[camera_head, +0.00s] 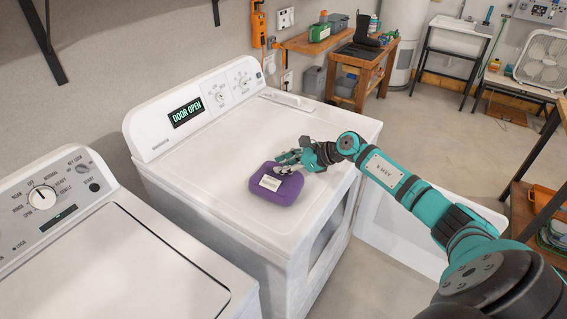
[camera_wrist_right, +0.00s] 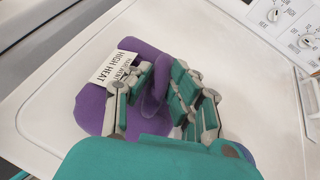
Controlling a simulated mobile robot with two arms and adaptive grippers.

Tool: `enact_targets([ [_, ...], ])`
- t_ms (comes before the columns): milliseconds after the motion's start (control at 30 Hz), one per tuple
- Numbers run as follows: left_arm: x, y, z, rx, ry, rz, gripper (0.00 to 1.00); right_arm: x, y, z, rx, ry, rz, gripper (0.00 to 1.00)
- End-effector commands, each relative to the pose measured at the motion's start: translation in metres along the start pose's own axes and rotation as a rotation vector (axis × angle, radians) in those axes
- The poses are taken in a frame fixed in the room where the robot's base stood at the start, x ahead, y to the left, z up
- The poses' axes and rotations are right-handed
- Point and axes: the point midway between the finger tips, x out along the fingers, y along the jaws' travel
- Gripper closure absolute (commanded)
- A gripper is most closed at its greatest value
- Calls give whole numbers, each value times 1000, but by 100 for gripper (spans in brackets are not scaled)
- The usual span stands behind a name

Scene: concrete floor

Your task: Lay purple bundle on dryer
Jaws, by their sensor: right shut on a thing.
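My left gripper is not in view.
A white washer (camera_head: 110,265) stands left of the dryer, with a narrow gap between them. The dryer top behind the bundle is clear. A wooden bench (camera_head: 345,65) with tools stands at the back, and a shelf with a fan (camera_head: 541,62) is at the right.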

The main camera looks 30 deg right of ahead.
Motion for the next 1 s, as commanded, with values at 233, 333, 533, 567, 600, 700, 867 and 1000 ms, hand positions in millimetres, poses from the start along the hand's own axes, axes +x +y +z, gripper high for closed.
enact_targets([
  [233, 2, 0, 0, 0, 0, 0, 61, 1, 0, -1, 0, -1, 0, 70],
  [333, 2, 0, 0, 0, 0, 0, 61, 1, 0, -1, 0, -1, 0, 57],
  [533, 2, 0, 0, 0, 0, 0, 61, 0, 0, -1, 0, -1, 0, 56],
  [567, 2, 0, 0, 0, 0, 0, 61, 0, 0, -1, 0, -1, 0, 56],
  [600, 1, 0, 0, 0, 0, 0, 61, 0, 0, 0, 0, -1, 0, 56],
  [700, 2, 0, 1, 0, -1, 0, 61, -4, -1, -1, 0, 1, -2, 56],
  [867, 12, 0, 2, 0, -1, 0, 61, -29, -1, -4, -4, 4, -3, 56],
  [1000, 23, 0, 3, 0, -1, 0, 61, -62, 0, -5, -4, 7, -2, 56],
])
